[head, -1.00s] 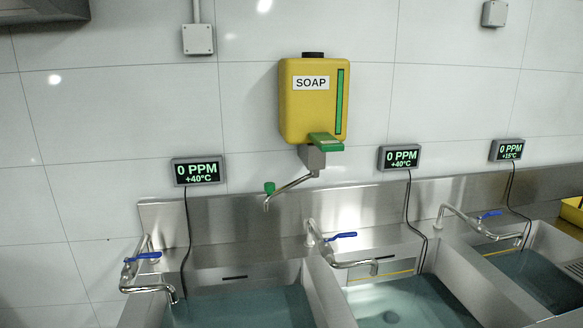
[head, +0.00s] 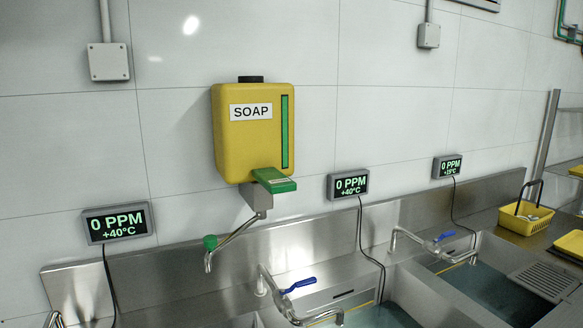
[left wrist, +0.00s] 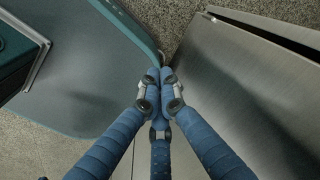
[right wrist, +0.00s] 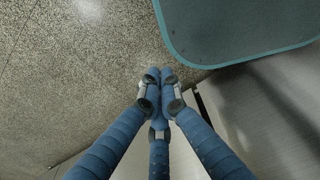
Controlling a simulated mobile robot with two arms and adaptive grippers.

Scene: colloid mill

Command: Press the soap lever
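The yellow soap dispenser (head: 232,142) hangs on the white tiled wall in the head view, labelled SOAP, with a green level strip on its right side. Its green lever (head: 276,186) sticks out at the bottom. My right gripper (right wrist: 160,76) shows only in the right wrist view, also with fingers together and empty. Both are away from the dispenser, low over the floor area.
Sinks with water (head: 390,315) and blue-handled taps (head: 299,285) line the wall below the dispenser. PPM displays (head: 117,223) are mounted above them. A yellow basket (head: 526,217) stands at the right. A steel panel (left wrist: 250,100) is close beside my left gripper.

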